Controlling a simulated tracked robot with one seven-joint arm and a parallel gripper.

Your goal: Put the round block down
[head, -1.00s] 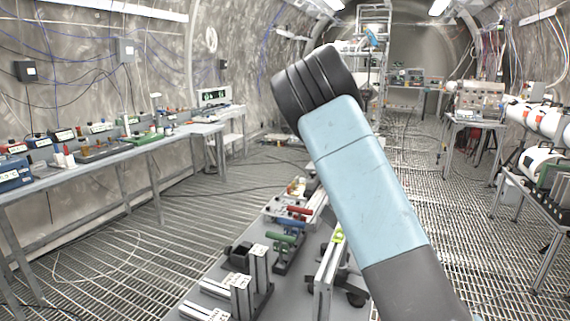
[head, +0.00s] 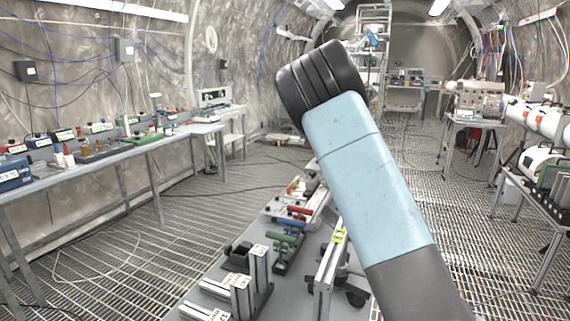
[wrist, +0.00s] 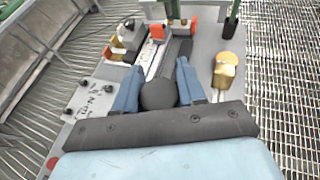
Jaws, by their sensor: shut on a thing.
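In the wrist view my gripper (wrist: 160,78) has two blue fingers closed on the sides of a dark grey round block (wrist: 158,96). The block's rounded end faces the camera and a dark length runs away between the fingers. The block is over a light grey board (wrist: 92,100); I cannot tell whether it touches the board. In the head view my blue and black arm reaches forward, and the gripper and the block are hidden.
A brass-coloured cylinder (wrist: 226,70) stands on the board right of my fingers. In the head view, the grey bench (head: 215,275) carries metal profiles (head: 242,290) and red (head: 298,211) and green handles. Grated floor surrounds it.

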